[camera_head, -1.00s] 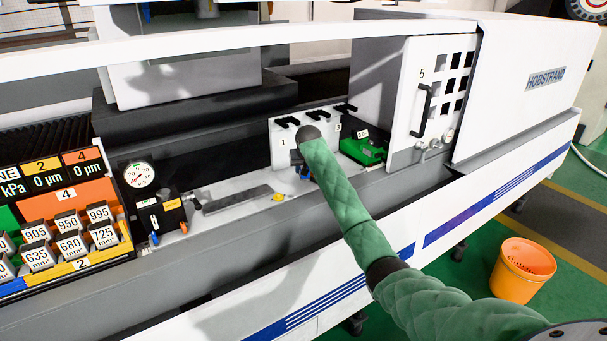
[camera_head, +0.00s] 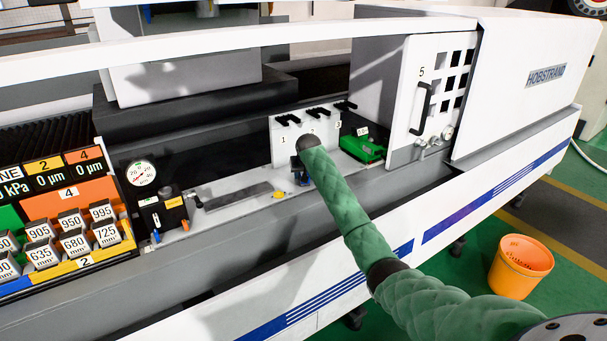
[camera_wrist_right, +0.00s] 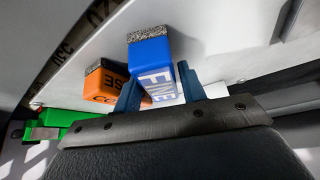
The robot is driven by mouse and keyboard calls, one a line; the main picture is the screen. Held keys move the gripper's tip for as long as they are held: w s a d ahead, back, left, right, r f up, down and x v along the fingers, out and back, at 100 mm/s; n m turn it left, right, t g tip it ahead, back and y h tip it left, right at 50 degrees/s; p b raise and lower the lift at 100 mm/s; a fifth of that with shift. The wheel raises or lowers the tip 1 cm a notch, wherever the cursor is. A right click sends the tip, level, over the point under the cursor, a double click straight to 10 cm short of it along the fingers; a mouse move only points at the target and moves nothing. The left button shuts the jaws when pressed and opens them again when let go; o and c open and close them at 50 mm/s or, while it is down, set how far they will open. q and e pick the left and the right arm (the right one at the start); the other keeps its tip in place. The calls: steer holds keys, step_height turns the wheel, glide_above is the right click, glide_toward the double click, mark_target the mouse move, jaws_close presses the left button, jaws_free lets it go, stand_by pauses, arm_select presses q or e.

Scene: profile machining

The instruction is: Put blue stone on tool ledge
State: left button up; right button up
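The blue stone (camera_wrist_right: 155,72), a block marked FINE with a grey gritty end, shows in the right wrist view between the two blue fingers of my right gripper (camera_wrist_right: 160,88). I cannot tell whether the fingers press on it. In the head view my right arm reaches down to the light ledge (camera_head: 215,216) of the machine, below a white numbered panel. The right gripper (camera_head: 299,172) is small and dark there, mostly hidden by my wrist, and the stone cannot be made out. My left gripper is not in view.
An orange block (camera_wrist_right: 103,84) stands close beside the blue stone. A green item (camera_head: 362,146) sits right of my wrist. The white panel (camera_head: 287,148) has black hooks. A flat grey bar (camera_head: 238,195), a yellow piece (camera_head: 279,195) and a gauge (camera_head: 141,174) are to the left.

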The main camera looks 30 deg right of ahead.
steer(key=shift+r, duration=0.25)
arm_select(q)
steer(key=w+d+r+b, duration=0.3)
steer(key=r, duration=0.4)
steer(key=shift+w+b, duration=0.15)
steer(key=shift+b, duration=0.25)
arm_select(e)
steer(key=v, duration=1.1)
steer(key=shift+r, duration=0.3)
steer(key=shift+s+a, duration=0.1)
steer(key=shift+s, duration=0.1)
